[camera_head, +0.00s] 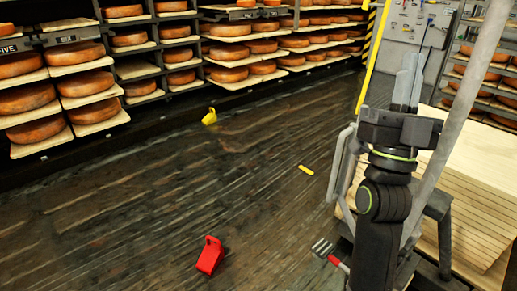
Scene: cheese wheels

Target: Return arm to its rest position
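My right arm (376,235) rises from the bottom right of the head view. Its gripper (410,75) points up, with its grey fingers close together in the picture. From this angle I cannot tell whether they are apart or touching. I see nothing held between them. My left gripper is not in view.
Racks with orange cheese wheels (28,97) on boards line the left and back. A slatted wooden table (480,185) stands at right, beside a grey post (465,100).

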